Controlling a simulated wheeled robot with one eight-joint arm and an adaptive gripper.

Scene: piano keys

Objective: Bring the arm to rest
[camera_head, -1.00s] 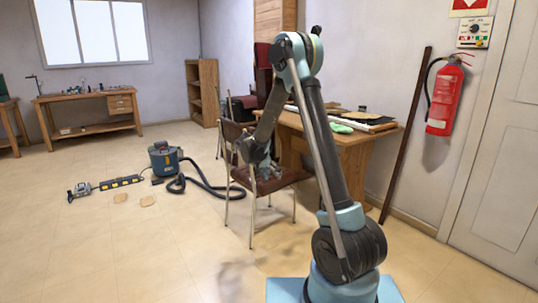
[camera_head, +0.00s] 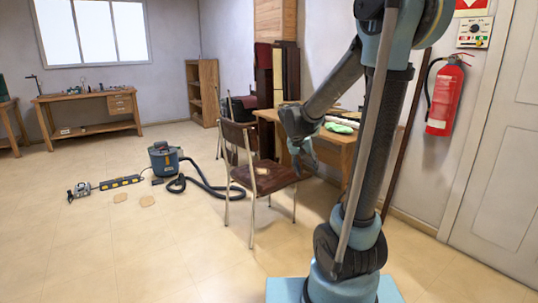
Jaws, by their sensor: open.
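My arm rises from its blue base at the front right, with its upper link upright and its forearm reaching down to the left. My gripper (camera_head: 309,166) hangs at the forearm's end, just right of the brown chair (camera_head: 275,181) and in front of the wooden desk (camera_head: 338,150). It is open and appears empty, though its fingers are small in view. A small pale piece (camera_head: 263,171) lies on the chair seat, apart from the gripper. My arm hides part of the desk.
A red fire extinguisher (camera_head: 445,98) hangs on the right wall beside a white door (camera_head: 497,150). A vacuum cleaner (camera_head: 165,159) with its hose stands on the floor at left. A workbench (camera_head: 88,112) stands far back. The front left floor is clear.

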